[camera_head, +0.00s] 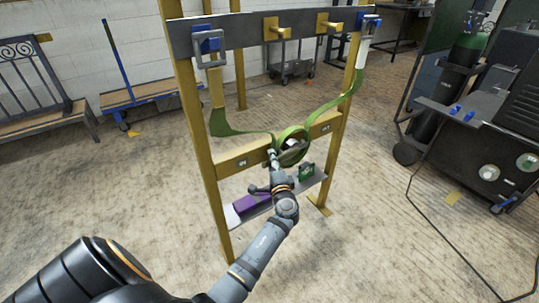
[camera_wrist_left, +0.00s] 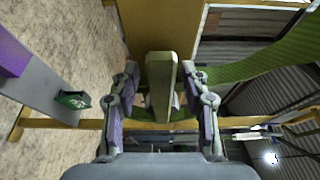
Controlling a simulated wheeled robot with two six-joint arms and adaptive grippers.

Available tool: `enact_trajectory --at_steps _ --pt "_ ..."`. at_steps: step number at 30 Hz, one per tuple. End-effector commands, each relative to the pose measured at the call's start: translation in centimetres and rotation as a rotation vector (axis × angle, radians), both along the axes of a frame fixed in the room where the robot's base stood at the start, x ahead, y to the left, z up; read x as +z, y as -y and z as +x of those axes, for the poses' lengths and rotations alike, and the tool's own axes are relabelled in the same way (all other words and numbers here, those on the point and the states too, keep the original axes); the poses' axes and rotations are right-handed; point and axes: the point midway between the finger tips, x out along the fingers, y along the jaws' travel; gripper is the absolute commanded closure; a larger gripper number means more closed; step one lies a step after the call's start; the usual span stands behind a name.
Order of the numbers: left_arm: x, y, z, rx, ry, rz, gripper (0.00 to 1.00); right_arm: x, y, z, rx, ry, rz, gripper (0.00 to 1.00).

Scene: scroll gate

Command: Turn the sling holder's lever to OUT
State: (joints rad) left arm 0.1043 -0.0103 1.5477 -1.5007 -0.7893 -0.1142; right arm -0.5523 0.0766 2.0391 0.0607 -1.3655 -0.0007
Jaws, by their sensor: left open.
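The sling holder stands at the middle of a yellow frame, with a coil of green sling (camera_head: 294,146) around it in the head view. A pale olive bar, which looks like the lever (camera_wrist_left: 160,75), stands upright between my left fingers in the left wrist view. My left gripper (camera_head: 274,159) is at the holder's front. In the left wrist view my left gripper (camera_wrist_left: 165,88) is open, one finger on each side of the bar, with gaps showing. The gripper hides part of the holder in the head view. No OUT marking is readable. My right gripper is not in view.
The green strap (camera_head: 340,99) runs up to a blue bracket (camera_head: 370,24) at the top right. Yellow posts (camera_head: 199,140) flank the holder. A low shelf (camera_head: 298,185) carries a purple block (camera_head: 252,202) and a green block (camera_head: 306,171). Open floor lies in front.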

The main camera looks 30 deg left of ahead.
Motion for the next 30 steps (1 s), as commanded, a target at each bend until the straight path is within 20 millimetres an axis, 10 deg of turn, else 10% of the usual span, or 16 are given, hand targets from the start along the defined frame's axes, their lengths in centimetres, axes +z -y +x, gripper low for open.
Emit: enact_trajectory --at_steps 8,18,30 --pt "-0.03 0.04 -0.03 0.000 0.000 0.000 0.56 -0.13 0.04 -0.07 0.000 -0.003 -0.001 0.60" --pt "-0.03 0.03 -0.03 0.000 0.000 0.000 1.00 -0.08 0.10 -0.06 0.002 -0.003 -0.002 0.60" --pt "-0.12 -0.08 -0.03 0.000 0.002 -0.001 1.00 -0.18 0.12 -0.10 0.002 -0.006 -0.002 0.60"
